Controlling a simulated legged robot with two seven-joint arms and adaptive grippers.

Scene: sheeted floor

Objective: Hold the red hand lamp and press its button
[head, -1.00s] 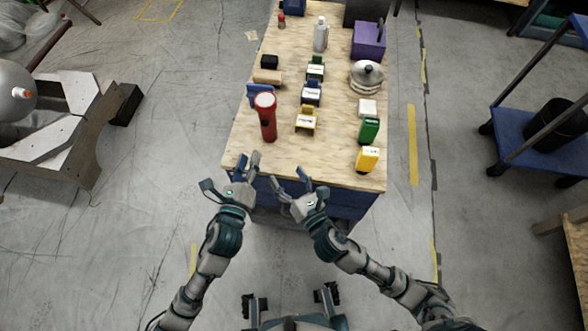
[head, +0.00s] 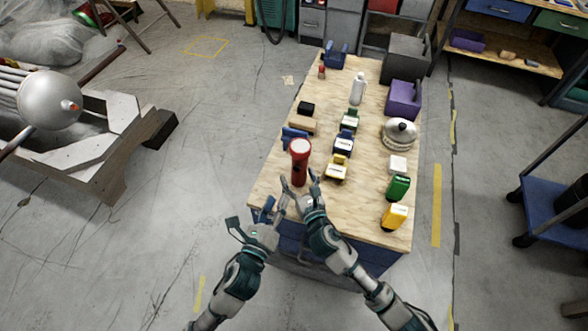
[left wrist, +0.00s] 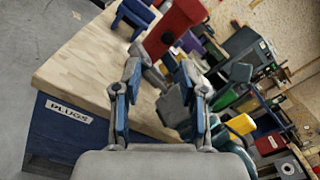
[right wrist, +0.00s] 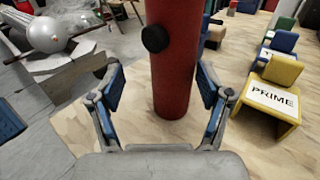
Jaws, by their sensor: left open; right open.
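The red hand lamp (head: 300,166) stands upright near the left front edge of the wooden tabletop, its wide head on top. In the right wrist view the lamp (right wrist: 174,85) rises between the open fingers of my right gripper (right wrist: 160,78), and a round black button (right wrist: 155,38) faces the camera. No finger clearly touches it. My right gripper (head: 300,180) is at the lamp's near side. My left gripper (head: 252,212) is open, lower and left, just off the table's front edge. In the left wrist view the lamp (left wrist: 176,27) shows partly, beyond the open fingers (left wrist: 160,64).
A blue item (head: 292,136) is close behind the lamp.

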